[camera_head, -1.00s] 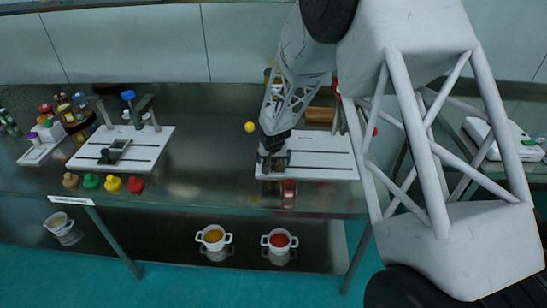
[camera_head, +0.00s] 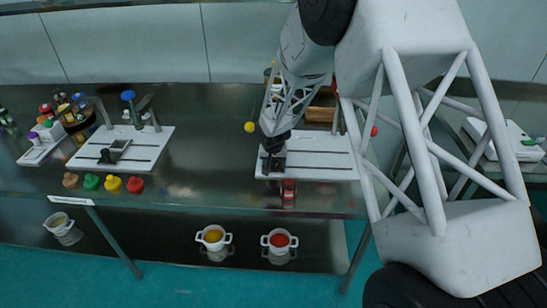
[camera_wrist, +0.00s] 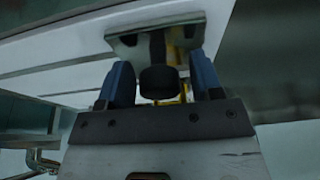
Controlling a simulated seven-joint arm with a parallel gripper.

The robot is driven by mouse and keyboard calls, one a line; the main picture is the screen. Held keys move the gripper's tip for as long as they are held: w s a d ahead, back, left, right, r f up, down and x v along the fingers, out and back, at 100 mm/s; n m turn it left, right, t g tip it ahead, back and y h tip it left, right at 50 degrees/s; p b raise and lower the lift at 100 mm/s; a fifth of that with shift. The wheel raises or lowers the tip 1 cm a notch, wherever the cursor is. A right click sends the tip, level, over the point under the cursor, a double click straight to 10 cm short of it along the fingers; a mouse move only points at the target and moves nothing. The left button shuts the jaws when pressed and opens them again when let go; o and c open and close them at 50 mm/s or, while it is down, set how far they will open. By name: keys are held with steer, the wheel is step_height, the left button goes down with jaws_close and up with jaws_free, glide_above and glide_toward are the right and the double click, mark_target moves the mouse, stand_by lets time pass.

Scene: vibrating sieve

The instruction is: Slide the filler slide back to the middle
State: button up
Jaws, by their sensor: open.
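The filler slide (camera_wrist: 185,28) is a grey metal piece with a round black knob (camera_wrist: 158,82) in the wrist view. The two blue fingers of my gripper (camera_wrist: 160,76) stand on either side of the knob, with small gaps showing; the jaws are open. In the head view my gripper (camera_head: 272,147) is at the left part of the right white board (camera_head: 325,160), over a dark piece there. The arm hides part of this board, and the slide's exact place on its track is hard to tell.
A second white board (camera_head: 90,163) with a similar slide stands at the left. Several coloured knobs (camera_head: 113,184) sit in front of it. A red item (camera_head: 289,190) lies just before the right board. A brown box (camera_head: 320,114) stands behind it. The bench between the boards is mostly clear.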

steer(key=shift+d, duration=0.2)
steer(key=shift+d, duration=6.45)
steer(key=o, duration=0.8)
steer(key=shift+c, duration=0.2)
steer(key=shift+r, duration=0.1)
steer(key=v, duration=0.8)
steer(key=shift+s+r, duration=0.2)
steer(key=shift+r, duration=0.15)
